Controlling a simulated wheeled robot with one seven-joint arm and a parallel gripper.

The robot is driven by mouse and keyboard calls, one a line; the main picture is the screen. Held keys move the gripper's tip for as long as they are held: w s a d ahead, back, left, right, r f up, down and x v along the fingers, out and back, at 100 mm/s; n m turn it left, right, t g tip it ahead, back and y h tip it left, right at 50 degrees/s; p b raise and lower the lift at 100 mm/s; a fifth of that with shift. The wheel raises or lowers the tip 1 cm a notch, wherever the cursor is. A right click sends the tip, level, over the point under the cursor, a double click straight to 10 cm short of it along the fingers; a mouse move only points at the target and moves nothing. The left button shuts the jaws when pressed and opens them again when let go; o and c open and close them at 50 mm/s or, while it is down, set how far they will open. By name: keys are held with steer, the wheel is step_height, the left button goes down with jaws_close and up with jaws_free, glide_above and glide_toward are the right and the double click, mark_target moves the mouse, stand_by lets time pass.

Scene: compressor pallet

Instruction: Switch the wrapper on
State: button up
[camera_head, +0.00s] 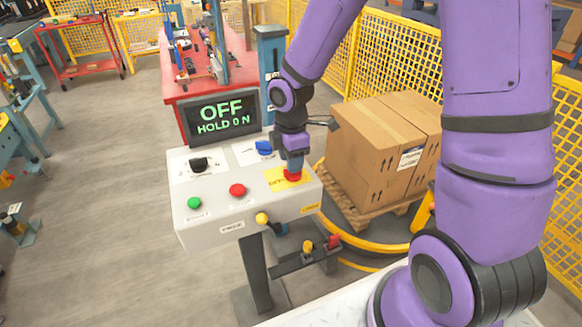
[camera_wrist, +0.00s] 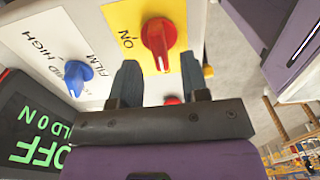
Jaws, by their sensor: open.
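The wrapper's control panel (camera_head: 250,210) is a light grey box on a post. Its display (camera_head: 222,114) reads "OFF" and "HOLD 0 N". A red rotary knob (camera_head: 292,174) sits on a yellow plate (camera_head: 276,181) at the panel's right. My gripper (camera_head: 293,165) is right above this knob and partly hides it. In the wrist view the red knob (camera_wrist: 158,42) shows with "ON" printed beside it. My open, empty gripper (camera_wrist: 158,72) has its fingertips apart on either side of the knob's lower end. I cannot tell whether they touch it.
A blue knob (camera_head: 264,147) and a black knob (camera_head: 199,164) are on the panel, with a green button (camera_head: 194,203) and a red button (camera_head: 237,190) in front. A boxed pallet load (camera_head: 385,150) stands at right inside yellow fencing (camera_head: 400,55).

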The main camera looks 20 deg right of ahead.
steer(key=shift+f, duration=1.55)
jaws_close()
